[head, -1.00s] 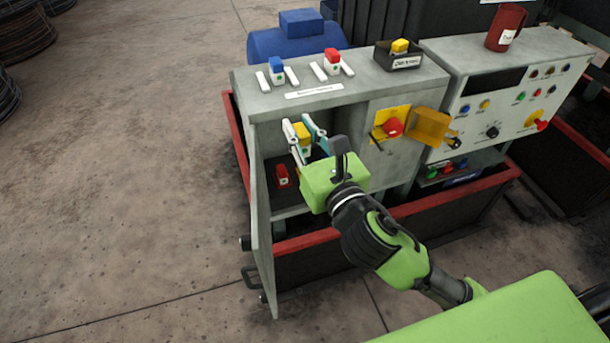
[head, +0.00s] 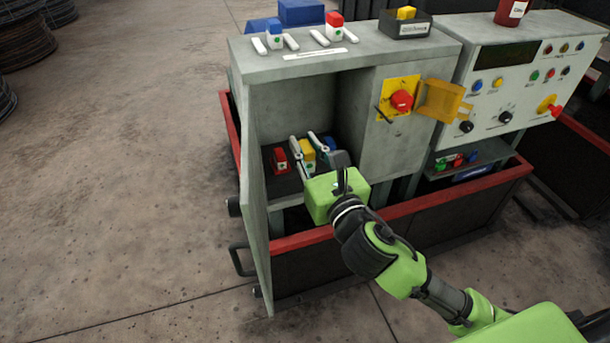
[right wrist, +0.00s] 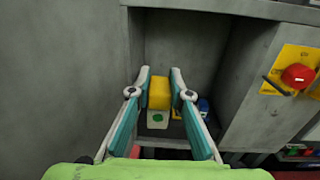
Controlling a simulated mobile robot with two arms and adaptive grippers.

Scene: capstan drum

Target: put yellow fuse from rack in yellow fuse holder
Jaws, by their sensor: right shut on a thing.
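My right gripper (head: 303,140) is shut on a yellow fuse (head: 308,155) inside the open cabinet. In the right wrist view, its teal-and-white fingers (right wrist: 160,76) flank the fuse's yellow cap (right wrist: 159,93); its white lower body with a green dot shows below. The fuse is upright, between a red fuse (head: 280,158) on the left and a blue fuse (right wrist: 203,106) on the right. The yellow fuse holder is not clearly seen; I cannot tell whether the fuse touches anything below. White rack bars (head: 292,42) stand on the cabinet top. My left gripper is not in view.
A blue fuse (head: 275,28) and a red fuse (head: 334,20) stand between rack bars. A black tray (head: 407,28) with another yellow fuse stands at the right of the top. The cabinet's side wall (head: 252,200) and right inner wall (right wrist: 245,85) bound the space.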

